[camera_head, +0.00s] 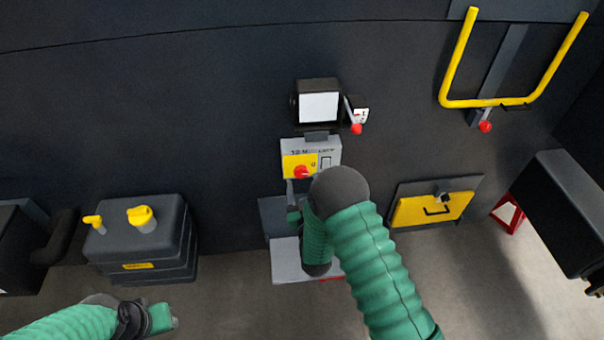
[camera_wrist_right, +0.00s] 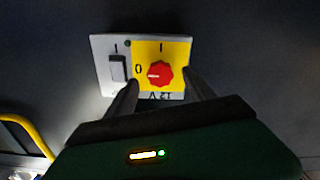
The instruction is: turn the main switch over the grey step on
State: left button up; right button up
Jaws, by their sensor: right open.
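The main switch is a red rotary knob (camera_head: 301,172) on a yellow plate, on a grey box (camera_head: 331,146) fixed to the dark wall. In the right wrist view the red knob (camera_wrist_right: 160,74) sits between and beyond my two fingertips, with marks "0" and "I" on the yellow plate (camera_wrist_right: 179,50). My right gripper (camera_wrist_right: 158,82) is open in front of it; I cannot tell whether it touches. In the head view my right gripper (camera_head: 292,196) is just below the knob, partly hidden by my arm. The grey step (camera_head: 288,262) is below. My left gripper (camera_head: 162,318) is low at the left, its jaws unclear.
A rocker switch (camera_wrist_right: 117,68) is beside the knob on the same box. A work lamp (camera_head: 319,105) and a red-tipped lever (camera_head: 356,128) are above. A dark tank (camera_head: 143,245) stands left, a yellow hatch (camera_head: 432,208) right. A yellow rail (camera_head: 500,103) is upper right.

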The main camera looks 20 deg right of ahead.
aim_at(301, 172)
jog(key=x, duration=0.3)
jog(key=shift+c, duration=0.4)
grip_shut()
